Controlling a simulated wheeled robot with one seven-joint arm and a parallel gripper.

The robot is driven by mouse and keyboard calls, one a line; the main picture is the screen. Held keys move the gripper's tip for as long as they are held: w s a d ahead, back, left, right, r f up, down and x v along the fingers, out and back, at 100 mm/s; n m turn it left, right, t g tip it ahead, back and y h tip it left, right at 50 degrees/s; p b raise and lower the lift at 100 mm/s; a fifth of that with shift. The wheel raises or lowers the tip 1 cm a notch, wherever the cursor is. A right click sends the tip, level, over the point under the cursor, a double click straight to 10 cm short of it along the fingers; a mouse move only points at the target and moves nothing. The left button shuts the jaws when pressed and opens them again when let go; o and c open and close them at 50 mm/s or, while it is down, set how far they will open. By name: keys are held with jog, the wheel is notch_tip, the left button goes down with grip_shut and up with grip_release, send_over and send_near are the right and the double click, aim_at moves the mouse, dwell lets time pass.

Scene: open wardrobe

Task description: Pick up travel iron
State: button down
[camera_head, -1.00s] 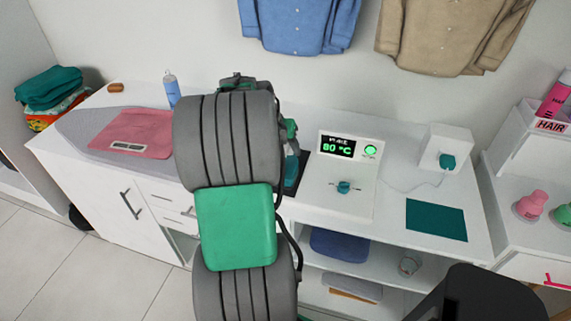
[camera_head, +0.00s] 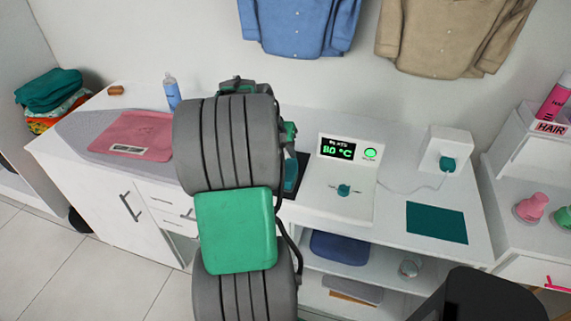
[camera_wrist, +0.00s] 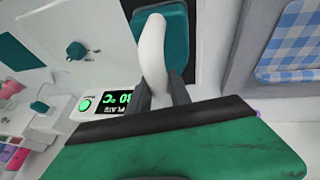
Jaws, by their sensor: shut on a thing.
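The travel iron shows in the wrist view as a teal body (camera_wrist: 174,25) with a curved white handle (camera_wrist: 152,45), over a dark pad. My gripper (camera_wrist: 160,88) is shut on the white handle, with one dark finger on each side. In the head view my arm hides most of the iron; a teal part (camera_head: 291,172) shows at the arm's right edge by the dark pad (camera_head: 303,165). I cannot tell whether the iron touches the pad. My gripper's fingertips are hidden in the head view.
A white control box (camera_head: 340,195) with a lit display stands just right of the iron. A white block (camera_head: 445,145) with a teal plug and a flat teal mat (camera_head: 437,222) are farther right. An ironing board (camera_head: 85,135) with pink cloth (camera_head: 132,135) lies left.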

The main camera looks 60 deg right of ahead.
jog(key=shift+r, duration=0.15)
jog(key=shift+r, duration=0.45)
notch_tip(320, 180, up, 2)
jog(key=shift+d+r+b, duration=0.1)
jog(key=shift+r+b, duration=0.1)
jog(key=shift+b, duration=0.2)
jog(key=w+a+r, duration=0.8)
jog(key=a+r, duration=0.1)
jog(key=a, duration=0.2)
jog(key=shift+a+r, duration=0.3)
jog(key=shift+w, duration=0.1)
